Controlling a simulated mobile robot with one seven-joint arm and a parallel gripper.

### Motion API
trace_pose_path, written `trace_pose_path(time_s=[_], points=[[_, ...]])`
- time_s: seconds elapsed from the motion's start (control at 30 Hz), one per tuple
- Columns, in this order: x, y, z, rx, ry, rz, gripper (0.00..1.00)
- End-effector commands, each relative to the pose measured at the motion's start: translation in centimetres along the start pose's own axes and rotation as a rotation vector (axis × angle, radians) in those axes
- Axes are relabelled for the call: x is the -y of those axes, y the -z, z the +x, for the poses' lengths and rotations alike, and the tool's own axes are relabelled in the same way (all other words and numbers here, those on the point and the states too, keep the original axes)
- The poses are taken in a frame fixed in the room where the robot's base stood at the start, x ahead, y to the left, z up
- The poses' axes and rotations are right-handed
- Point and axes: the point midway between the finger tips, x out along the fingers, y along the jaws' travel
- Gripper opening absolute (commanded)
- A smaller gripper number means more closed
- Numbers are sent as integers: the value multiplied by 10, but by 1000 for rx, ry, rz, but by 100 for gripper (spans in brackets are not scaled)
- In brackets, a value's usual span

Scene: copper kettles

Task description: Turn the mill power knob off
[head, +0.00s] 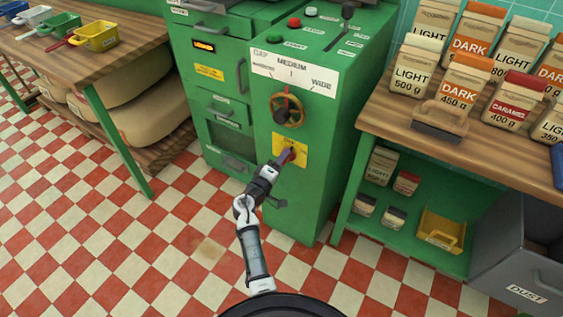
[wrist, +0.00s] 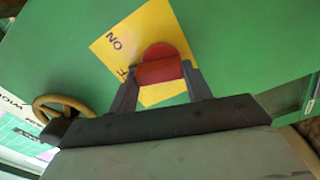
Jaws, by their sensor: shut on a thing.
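The red mill power knob (wrist: 160,66) sits on a yellow plate (wrist: 115,38) on the green mill front. My gripper (wrist: 160,84) is shut on the knob, with one finger on each side of it. The word ON shows beside the knob in the wrist view, and part of another label is mostly hidden by the finger. In the head view my gripper (head: 287,155) reaches the yellow plate (head: 301,145) and covers most of the knob. I cannot tell which label the knob points at.
A brass handwheel (head: 287,110) sits just above the plate, under a white MEDIUM/WIDE scale (head: 295,75). A wooden shelf (head: 385,105) with coffee bags stands to the right, and a wooden table (head: 120,40) to the left. The checkered floor between is mostly clear.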

Motion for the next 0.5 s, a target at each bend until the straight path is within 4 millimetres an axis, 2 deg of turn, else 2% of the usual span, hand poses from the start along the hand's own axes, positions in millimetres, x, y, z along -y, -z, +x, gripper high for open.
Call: trace_pose_path(time_s=[0.2,0.5], points=[[1,0,0,0,1,-158,26],[2,0,0,1,2,-285,26]])
